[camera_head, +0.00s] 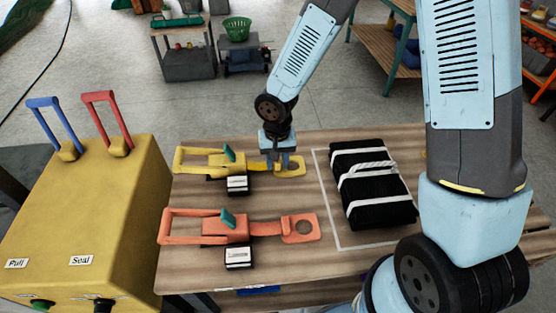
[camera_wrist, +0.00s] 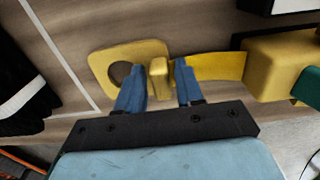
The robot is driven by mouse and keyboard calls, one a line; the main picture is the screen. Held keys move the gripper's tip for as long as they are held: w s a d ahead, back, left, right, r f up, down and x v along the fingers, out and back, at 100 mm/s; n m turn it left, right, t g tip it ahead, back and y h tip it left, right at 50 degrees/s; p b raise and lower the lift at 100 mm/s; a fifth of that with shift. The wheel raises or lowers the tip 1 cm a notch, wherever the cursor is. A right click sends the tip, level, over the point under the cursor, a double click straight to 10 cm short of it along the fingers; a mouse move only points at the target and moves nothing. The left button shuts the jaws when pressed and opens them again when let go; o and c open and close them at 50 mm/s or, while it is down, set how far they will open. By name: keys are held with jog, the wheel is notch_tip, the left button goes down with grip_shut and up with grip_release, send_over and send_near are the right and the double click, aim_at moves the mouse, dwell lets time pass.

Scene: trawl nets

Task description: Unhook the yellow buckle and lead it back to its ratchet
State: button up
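The yellow buckle (camera_head: 290,168), a flat plate with a round hole and an upright tab, lies on the table beside the yellow ratchet (camera_head: 226,160). A short yellow strap joins them. In the wrist view the buckle (camera_wrist: 100,62) is left of the ratchet (camera_wrist: 275,62). My gripper (camera_head: 281,165) is down at the buckle. Its blue fingers (camera_wrist: 158,75) stand on either side of the tab, with a narrow gap at the right finger; it looks open around the tab. The fingertips are partly hidden in the head view.
An orange ratchet (camera_head: 225,228) with an orange buckle (camera_head: 302,228) lies in front. A black bundle (camera_head: 371,185) with white straps lies to the right inside a white outline. A yellow box (camera_head: 85,215) with blue and red levers stands left. A small yellow piece (camera_head: 423,155) shows beyond the bundle.

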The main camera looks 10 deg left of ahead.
jog(key=shift+o, duration=1.3)
notch_tip(320, 180, up, 14)
jog(key=shift+f, duration=0.15)
